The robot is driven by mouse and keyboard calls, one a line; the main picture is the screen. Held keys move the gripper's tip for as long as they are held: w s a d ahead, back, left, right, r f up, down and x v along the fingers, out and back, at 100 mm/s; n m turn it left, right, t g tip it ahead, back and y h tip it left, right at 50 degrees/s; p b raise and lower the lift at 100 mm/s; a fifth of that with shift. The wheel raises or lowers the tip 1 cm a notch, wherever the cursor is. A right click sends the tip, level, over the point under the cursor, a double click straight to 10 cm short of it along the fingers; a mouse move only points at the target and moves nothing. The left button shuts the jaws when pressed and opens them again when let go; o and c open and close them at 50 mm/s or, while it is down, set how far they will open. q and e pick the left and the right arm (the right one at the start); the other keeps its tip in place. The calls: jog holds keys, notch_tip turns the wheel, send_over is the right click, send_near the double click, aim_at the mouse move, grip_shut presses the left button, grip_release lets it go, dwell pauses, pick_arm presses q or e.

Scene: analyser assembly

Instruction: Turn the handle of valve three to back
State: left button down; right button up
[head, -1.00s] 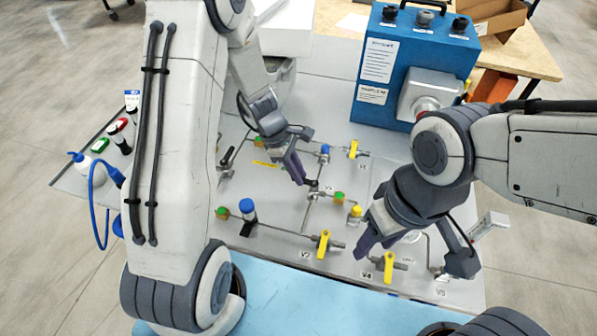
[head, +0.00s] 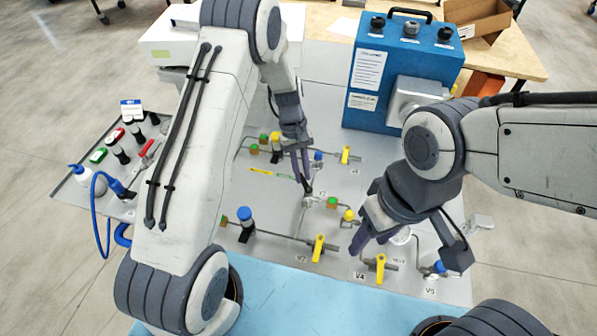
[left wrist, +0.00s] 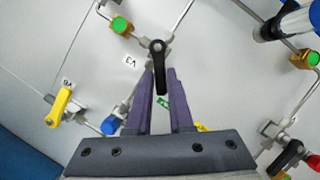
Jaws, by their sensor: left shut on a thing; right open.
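The handle of valve three (left wrist: 160,62) is a short black lever beside the V3 label (left wrist: 131,62) in the left wrist view. It runs from its pivot down the picture, with its free end between my left fingers. My left gripper (head: 307,186) is shut on this handle, reaching down to the panel from the back in the head view; its purple fingers flank the lever in the left wrist view (left wrist: 161,76). In the head view the fingers largely hide the handle. My right gripper (head: 368,236) is open and empty above the panel's front right.
Yellow-handled valves V2 (head: 318,248) and V4 (head: 380,268) stand at the panel's front. Another yellow handle (head: 345,155) is behind. A blue-capped cylinder (head: 245,218) stands front left. The blue analyser box (head: 405,60) blocks the back right.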

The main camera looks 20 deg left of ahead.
pick_arm(q)
jog(key=m, duration=0.1)
jog(key=d+m+y, duration=0.1)
jog(key=m, duration=0.1)
jog(key=w+m, duration=0.1)
jog(key=shift+d+g+y, duration=0.25)
jog(key=shift+g+y, duration=0.05)
jog(key=shift+d+m+y, duration=0.3)
jog(key=shift+m, duration=0.55)
jog(key=shift+d+m+y, duration=0.25)
jog(key=shift+m+y, duration=0.05)
jog(key=shift+m, duration=0.55)
jog(key=c, duration=0.8)
grip_release()
jog(key=b+v, duration=0.2)
jog(key=v, duration=0.8)
jog(key=shift+w+r, duration=0.2)
jog(key=shift+r, duration=0.05)
